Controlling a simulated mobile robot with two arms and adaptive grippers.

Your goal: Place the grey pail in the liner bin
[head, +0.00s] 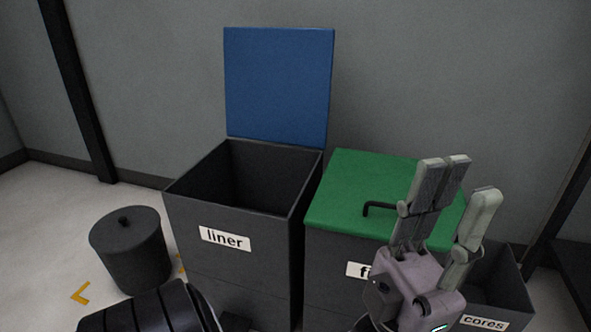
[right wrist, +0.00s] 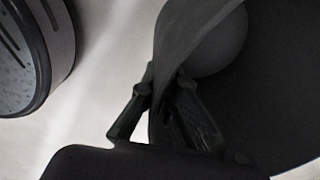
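The liner bin (head: 232,245) is a tall dark square bin with a white "liner" label. Its blue lid (head: 280,85) stands up at the back, and its mouth is open with a dark interior. In the right wrist view, a round-walled grey pail (right wrist: 215,45) fills the upper right. My right gripper (right wrist: 161,84) has its fingers on either side of the pail's wall and appears closed on it. The right gripper and this pail are not visible in the head view. My left gripper (head: 464,178) is raised at the right, with fingers apart and nothing between them.
A green-lidded bin (head: 365,180) with a black handle stands to the right of the liner bin, lid shut. A cores bin (head: 500,285) is farther right. A dark lidded can (head: 130,255) stands on the floor to the left. The wall is close behind the bins.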

